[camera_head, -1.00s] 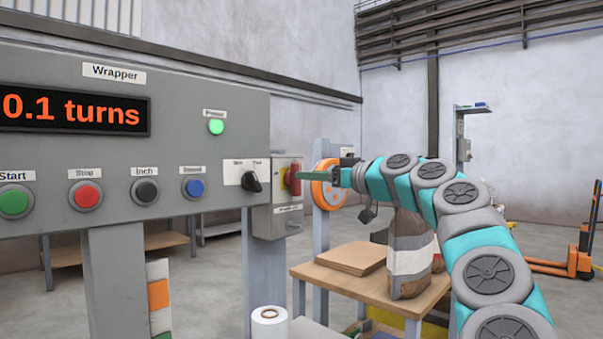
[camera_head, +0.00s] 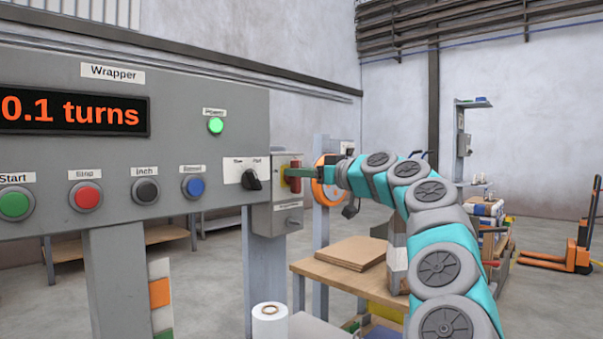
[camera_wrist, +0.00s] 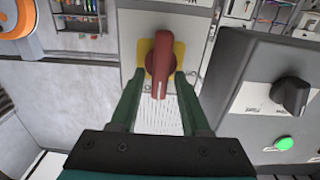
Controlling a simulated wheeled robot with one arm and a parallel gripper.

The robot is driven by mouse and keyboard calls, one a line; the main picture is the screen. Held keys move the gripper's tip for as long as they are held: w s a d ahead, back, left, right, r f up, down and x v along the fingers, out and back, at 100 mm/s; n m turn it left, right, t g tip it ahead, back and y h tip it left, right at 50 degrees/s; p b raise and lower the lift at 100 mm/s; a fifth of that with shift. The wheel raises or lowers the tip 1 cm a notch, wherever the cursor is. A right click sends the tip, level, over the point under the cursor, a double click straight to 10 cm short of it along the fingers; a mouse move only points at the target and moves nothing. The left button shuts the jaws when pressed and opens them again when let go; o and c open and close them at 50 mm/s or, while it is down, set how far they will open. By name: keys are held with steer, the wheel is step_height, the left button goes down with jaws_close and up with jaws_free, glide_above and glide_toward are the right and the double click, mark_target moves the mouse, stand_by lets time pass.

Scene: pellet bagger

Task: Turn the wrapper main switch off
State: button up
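The wrapper main switch is a red rotary handle (camera_wrist: 161,68) on a yellow plate (camera_wrist: 148,52), mounted on a small grey box (camera_head: 262,219) at the right side of the wrapper panel. In the wrist view the handle runs along the picture's vertical, between the fingers. My gripper (camera_wrist: 158,85) is open, with one green finger on each side of the handle's lower end; the right finger looks closer to it. I cannot tell whether either finger touches. The head view shows my gripper (camera_head: 300,172) reaching the handle (camera_head: 295,177) from the right. The green Power lamp (camera_head: 216,126) is lit.
The grey wrapper panel (camera_head: 200,90) carries Start, Stop and other buttons and a black selector knob (camera_head: 251,180). It stands beside the switch box. An orange wheel (camera_head: 327,184) is behind my gripper. A wooden table (camera_head: 325,275) with cardboard sheets stands below my arm.

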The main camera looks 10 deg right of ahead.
jaws_close()
steer(key=shift+f, duration=0.1)
steer(key=shift+s+a+f+n+b, duration=0.15)
steer(key=shift+n+b, duration=0.75)
steer(key=shift+n, duration=2.1)
steer(key=shift+s+a+f+n+b, duration=0.2)
steer(key=shift+n+b, duration=0.75)
steer(key=shift+n, duration=2.05)
steer(key=shift+a+f+n+b, duration=0.2)
steer(key=shift+n+b, duration=0.7)
steer(key=shift+n, duration=2.1)
steer(key=shift+f, duration=0.1)
